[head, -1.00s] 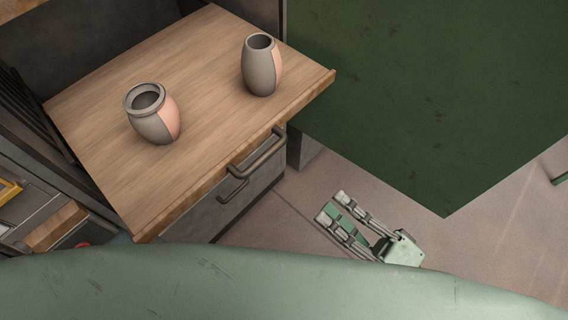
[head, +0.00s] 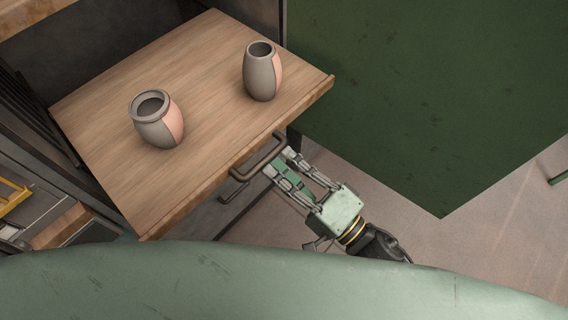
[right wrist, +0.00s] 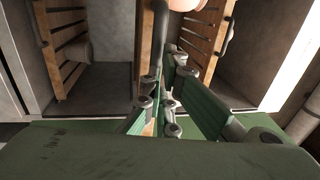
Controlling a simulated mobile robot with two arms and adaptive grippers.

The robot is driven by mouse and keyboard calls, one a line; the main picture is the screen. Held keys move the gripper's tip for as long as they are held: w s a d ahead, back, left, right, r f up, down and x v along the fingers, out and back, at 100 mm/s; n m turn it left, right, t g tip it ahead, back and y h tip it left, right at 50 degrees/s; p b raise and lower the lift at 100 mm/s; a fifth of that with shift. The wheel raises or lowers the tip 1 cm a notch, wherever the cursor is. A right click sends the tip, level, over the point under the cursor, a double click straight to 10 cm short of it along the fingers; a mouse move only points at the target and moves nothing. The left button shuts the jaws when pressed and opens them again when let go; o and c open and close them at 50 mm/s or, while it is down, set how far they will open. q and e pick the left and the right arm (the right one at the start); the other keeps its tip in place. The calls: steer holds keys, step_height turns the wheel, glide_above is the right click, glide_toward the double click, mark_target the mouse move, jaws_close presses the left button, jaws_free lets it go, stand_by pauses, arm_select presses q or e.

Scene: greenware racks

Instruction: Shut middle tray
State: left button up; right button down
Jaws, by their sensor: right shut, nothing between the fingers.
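A wooden tray (head: 200,65) is pulled out of the rack and carries a round pot (head: 158,120) and a taller pot (head: 262,72), both upright. Whether it is the middle one I cannot tell for sure. Its dark bar handle (head: 262,158) is on the front edge. My right gripper (head: 278,164) is shut and empty, its fingertips right at the handle; contact is unclear. In the right wrist view the fingers (right wrist: 166,105) are in front of the tray's wooden edge (right wrist: 145,50). My left gripper is not in view.
A second handle (head: 232,190) shows below the tray's front. A large dark green surface (head: 430,90) fills the right. Bare floor (head: 480,240) lies at lower right. A yellow item (head: 14,196) and another wooden edge (head: 62,226) are at far left.

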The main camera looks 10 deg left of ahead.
mark_target(244, 132)
steer(key=shift+w+a+r+p, duration=0.15)
steer(key=shift+w+a+p, duration=0.15)
steer(key=shift+w+a, duration=0.15)
steer(key=x, duration=0.3)
steer(key=f+p+x, duration=0.1)
steer(key=x, duration=0.2)
steer(key=f+x, duration=0.1)
steer(key=x, duration=0.2)
steer(key=shift+w+a+r+p, duration=0.15)
steer(key=shift+w+a+p, duration=0.15)
steer(key=shift+a+p, duration=0.1)
steer(key=f+b+x, duration=0.1)
steer(key=x, duration=0.3)
steer(key=f+b+x, duration=0.1)
steer(key=x, duration=0.4)
steer(key=f+b+x, duration=0.1)
steer(key=b+x, duration=0.1)
steer(key=x, duration=0.2)
steer(key=shift+w+a, duration=0.5)
